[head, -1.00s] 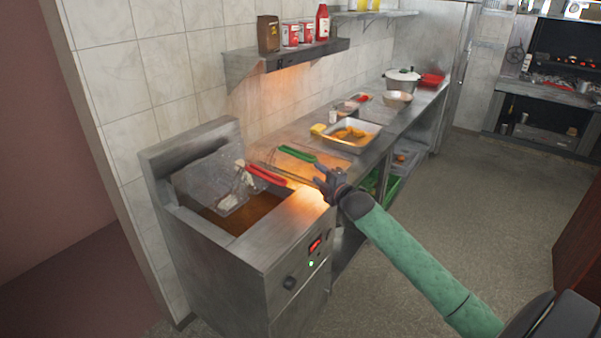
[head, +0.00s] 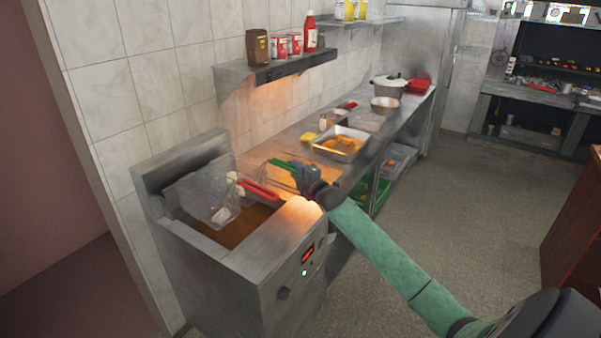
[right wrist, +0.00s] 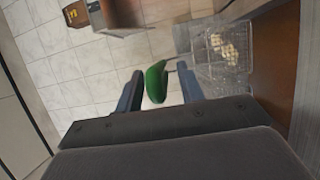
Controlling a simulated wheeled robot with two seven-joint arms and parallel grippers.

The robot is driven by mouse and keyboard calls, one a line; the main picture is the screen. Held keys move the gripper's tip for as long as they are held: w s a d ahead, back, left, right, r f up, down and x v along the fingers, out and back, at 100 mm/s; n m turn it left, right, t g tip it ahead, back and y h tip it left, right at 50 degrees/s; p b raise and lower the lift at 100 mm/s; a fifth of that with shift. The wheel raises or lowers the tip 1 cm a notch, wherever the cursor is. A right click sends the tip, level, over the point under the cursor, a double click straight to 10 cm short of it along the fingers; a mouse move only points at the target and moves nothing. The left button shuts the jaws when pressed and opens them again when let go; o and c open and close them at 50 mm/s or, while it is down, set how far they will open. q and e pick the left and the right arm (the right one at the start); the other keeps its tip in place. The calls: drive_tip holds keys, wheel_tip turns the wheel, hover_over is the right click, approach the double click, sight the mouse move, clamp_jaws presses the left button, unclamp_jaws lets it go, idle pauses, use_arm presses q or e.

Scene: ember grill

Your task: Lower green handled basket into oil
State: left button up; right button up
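The green handle (head: 284,166) sticks out over the counter beside the fryer. In the right wrist view the green handle (right wrist: 156,82) lies between the two fingers of my right gripper (right wrist: 160,88), with gaps on both sides. My right gripper (head: 300,174) is open around it in the head view. A wire basket (right wrist: 222,58) with pale food shows beyond the fingers; I cannot tell for sure which handle it belongs to. The red handle (head: 258,188) sits just in front of the green one. Wire mesh (head: 190,192) stands above the brown oil (head: 240,222). My left gripper is out of view.
The steel fryer (head: 232,262) has a lit control panel in front. A metal tray of food (head: 352,134), a pot (head: 387,92) and a bowl (head: 384,105) stand along the counter. A shelf (head: 290,66) with sauces hangs above. The floor at right is clear.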

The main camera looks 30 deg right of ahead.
drive_tip(key=shift+w, duration=0.1)
clamp_jaws()
drive_tip(key=c, duration=0.7)
unclamp_jaws()
clamp_jaws()
drive_tip(key=shift+r+p, duration=1.25)
drive_tip(key=shift+r, duration=1.2)
